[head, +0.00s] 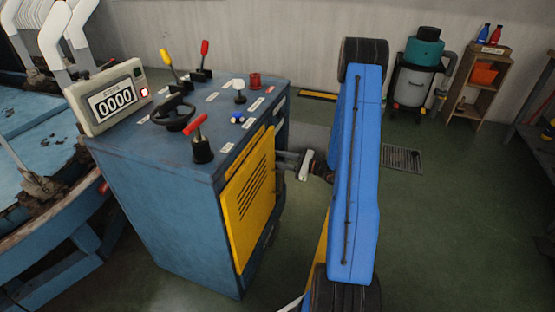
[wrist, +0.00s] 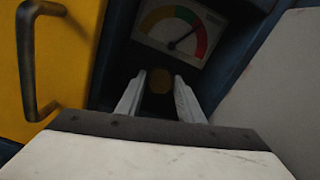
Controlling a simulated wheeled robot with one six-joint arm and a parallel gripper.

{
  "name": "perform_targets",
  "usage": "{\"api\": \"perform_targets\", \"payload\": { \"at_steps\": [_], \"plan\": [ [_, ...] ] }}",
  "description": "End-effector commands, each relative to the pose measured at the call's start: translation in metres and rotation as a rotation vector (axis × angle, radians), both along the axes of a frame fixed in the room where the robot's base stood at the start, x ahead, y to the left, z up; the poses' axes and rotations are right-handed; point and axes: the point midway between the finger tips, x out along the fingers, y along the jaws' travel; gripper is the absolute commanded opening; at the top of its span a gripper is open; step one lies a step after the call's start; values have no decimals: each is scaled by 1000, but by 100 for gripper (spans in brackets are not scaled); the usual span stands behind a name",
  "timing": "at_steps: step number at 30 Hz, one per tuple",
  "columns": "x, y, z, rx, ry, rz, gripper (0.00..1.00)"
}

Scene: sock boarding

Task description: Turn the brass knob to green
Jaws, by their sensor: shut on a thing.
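The brass knob (wrist: 160,82) is a dim round shape between my fingertips in the wrist view, in the shaded recess below a gauge. My gripper (wrist: 160,85) is shut on it, one pale finger on each side. In the head view my gripper (head: 303,163) reaches the right side of the blue cabinet (head: 160,200); the knob and gauge are hidden there.
A yellow panel (head: 248,195) with a dark handle (wrist: 32,60) is left of my gripper. Levers, a handwheel (head: 174,114) and a counter box (head: 108,98) reading 0000 are on the cabinet top. A vacuum (head: 415,80) and a shelf (head: 478,85) stand behind; the floor at right is clear.

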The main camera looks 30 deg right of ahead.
Motion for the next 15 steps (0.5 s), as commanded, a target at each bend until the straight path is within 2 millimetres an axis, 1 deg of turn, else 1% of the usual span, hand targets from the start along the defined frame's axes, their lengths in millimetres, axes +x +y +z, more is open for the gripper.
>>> {"api": "perform_targets", "payload": {
  "at_steps": [15],
  "plan": [
    [-1,0,-1,-374,-292,0,12]
  ]
}}
